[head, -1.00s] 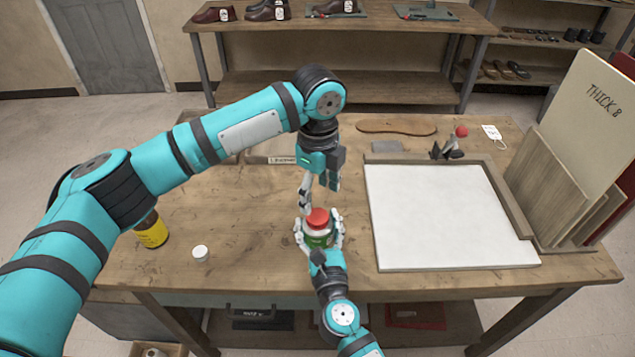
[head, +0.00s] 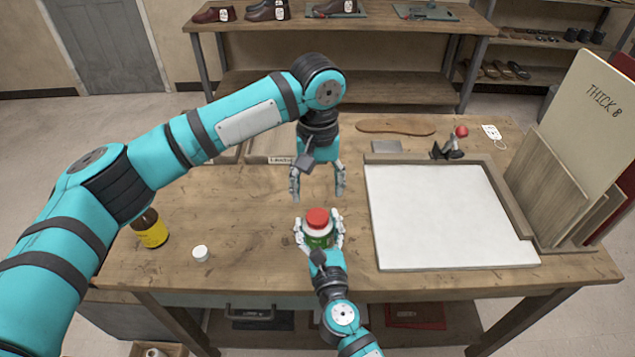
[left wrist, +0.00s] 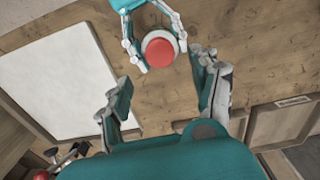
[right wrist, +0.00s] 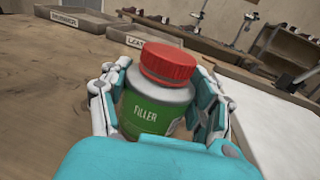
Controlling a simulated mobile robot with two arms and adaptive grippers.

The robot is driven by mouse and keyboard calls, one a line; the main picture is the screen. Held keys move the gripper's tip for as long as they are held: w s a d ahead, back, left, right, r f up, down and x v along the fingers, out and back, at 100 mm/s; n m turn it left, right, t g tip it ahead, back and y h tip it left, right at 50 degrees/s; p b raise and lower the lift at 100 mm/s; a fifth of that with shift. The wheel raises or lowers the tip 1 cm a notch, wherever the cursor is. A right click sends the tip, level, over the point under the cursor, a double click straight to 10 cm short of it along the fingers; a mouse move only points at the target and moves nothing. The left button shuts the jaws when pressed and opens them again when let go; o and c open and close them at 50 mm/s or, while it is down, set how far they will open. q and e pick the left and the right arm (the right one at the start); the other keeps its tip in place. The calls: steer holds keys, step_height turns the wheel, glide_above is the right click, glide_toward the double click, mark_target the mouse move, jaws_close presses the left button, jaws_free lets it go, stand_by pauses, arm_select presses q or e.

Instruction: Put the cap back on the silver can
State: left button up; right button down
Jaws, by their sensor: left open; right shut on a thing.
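The silver can (right wrist: 158,118) has a green label reading FILLER. The red cap (head: 317,217) sits on top of it and looks level in the right wrist view (right wrist: 168,64). I cannot tell how tightly it is seated. My right gripper (head: 320,230) is shut around the can's body, which stands upright. My left gripper (head: 318,195) is open and empty, behind and above the cap, with its fingers spread left and right. In the left wrist view the cap (left wrist: 160,52) lies beyond the open fingers, apart from them.
A brown bottle with a yellow label (head: 152,230) and a small white-topped container (head: 201,253) stand at left. A white board (head: 440,215) in a wooden frame fills the right side. Labelled trays (right wrist: 78,18) lie behind. The bench between the can and white container is clear.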

mark_target(317, 216)
arm_select(q)
steer(key=n, duration=0.4)
steer(key=shift+r, duration=0.15)
steer(key=shift+f, duration=4)
